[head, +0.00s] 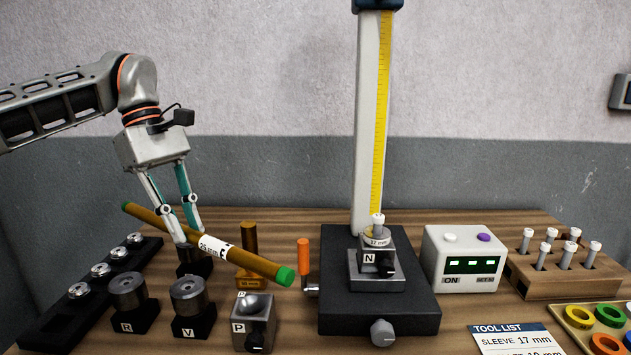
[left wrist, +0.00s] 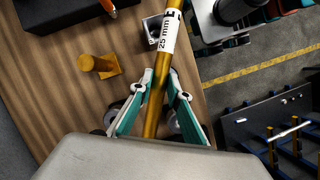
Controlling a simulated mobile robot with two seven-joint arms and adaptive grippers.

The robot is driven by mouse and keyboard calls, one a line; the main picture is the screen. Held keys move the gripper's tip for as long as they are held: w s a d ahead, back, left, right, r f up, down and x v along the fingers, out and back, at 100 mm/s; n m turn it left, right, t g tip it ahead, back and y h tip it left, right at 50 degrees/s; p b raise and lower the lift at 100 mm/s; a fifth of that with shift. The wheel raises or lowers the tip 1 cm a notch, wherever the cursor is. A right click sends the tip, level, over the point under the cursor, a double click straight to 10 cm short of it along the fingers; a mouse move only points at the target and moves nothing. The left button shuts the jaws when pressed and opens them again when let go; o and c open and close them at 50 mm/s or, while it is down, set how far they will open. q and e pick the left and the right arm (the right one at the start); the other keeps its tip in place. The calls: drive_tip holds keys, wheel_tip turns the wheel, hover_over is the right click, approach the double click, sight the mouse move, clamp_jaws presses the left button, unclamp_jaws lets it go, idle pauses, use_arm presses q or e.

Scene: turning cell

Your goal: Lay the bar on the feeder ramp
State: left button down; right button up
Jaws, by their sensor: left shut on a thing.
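The bar (head: 262,265) is a long brass-coloured rod with a green end and a white label reading 25 mm. My left gripper (head: 190,236) is shut on it, left of the label, and holds it over the left side of the bench. The bar slants down to the right in the head view. In the left wrist view the bar (left wrist: 174,70) runs lengthwise between the fingers of the left gripper (left wrist: 161,84). I cannot make out a feeder ramp for certain in either view. My right gripper is not in view.
Blocks R (head: 133,303), V (head: 193,307) and P (head: 253,322) stand near the bar. A brass post (head: 250,240) is behind it. The height gauge base (head: 380,300) stands to the right.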

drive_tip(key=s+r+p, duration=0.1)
drive_tip(key=p, duration=0.1)
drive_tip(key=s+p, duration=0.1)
drive_tip(key=p, duration=0.1)
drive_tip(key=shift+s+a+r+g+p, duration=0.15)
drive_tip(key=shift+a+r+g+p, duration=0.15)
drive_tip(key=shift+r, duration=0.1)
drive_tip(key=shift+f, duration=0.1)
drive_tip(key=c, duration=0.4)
use_arm(q)
drive_tip(key=s+a+f+m+g+y, duration=0.2)
drive_tip(key=s+f+m, duration=0.2)
drive_tip(key=s+m, duration=0.4)
drive_tip(key=s, duration=0.5)
drive_tip(key=shift+a+f+y, duration=0.15)
drive_tip(key=shift+y, duration=0.15)
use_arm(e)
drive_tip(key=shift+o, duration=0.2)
use_arm(q)
drive_tip(key=shift+s, duration=0.1)
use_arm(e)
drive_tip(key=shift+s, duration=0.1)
